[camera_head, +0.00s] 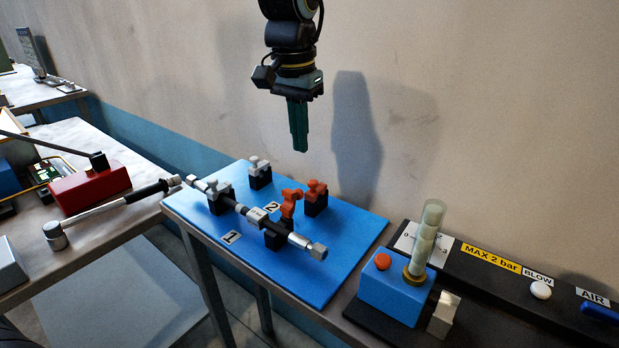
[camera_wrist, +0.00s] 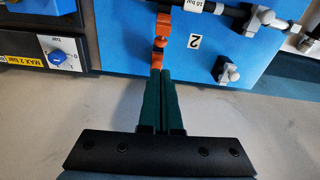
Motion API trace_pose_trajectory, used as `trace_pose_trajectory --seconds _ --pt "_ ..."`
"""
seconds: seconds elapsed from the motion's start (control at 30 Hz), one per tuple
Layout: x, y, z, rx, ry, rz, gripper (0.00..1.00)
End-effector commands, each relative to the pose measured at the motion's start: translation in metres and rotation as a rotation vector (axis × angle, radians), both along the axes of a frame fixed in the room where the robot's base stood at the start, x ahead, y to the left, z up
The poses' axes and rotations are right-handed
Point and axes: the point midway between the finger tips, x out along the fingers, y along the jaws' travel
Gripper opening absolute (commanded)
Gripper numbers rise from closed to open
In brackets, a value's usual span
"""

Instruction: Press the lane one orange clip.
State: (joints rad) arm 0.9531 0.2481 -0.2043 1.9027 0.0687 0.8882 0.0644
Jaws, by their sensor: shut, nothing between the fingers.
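The lane one orange clip (camera_head: 289,203) stands raised on its black block (camera_head: 278,236), beside a metal rod (camera_head: 254,215) lying along lane one. In the wrist view, this orange clip (camera_wrist: 164,24) is near the top edge. The lane two orange clip (camera_head: 316,188) sits on its own block just behind and to the right; it also shows in the wrist view (camera_wrist: 157,51), just beyond my fingertips. My gripper (camera_head: 300,150) is shut and empty, pointing down above the back of the blue board (camera_head: 335,238). In the wrist view my gripper (camera_wrist: 160,72) partly hides the lane two block.
Grey clips stand at the left, one on lane one (camera_head: 216,188) and one on lane two (camera_head: 258,165). A blue pneumatic unit with a clear tube (camera_head: 425,240) stands right of the board. A wall is close behind. A torque wrench (camera_head: 110,208) lies on the left table.

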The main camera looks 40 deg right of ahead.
Motion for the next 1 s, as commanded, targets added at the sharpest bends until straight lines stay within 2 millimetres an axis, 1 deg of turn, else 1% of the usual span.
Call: trace_pose_trajectory --seconds 0.17,0.27,0.37,0.6,0.7,0.83,1.0 --pt "0.000 0.000 -0.002 0.000 0.000 0.001 0.00" --pt "0.001 -0.001 -0.010 0.002 0.001 0.002 0.00" --pt "0.001 -0.001 -0.025 0.004 0.003 0.002 0.00" --pt "0.003 -0.006 -0.068 0.003 0.002 0.000 0.00" --pt "0.004 -0.007 -0.082 0.002 0.002 0.001 0.00" --pt "0.005 -0.008 -0.094 0.001 0.002 0.002 0.00" --pt "0.005 -0.009 -0.100 -0.001 0.000 0.002 0.00"
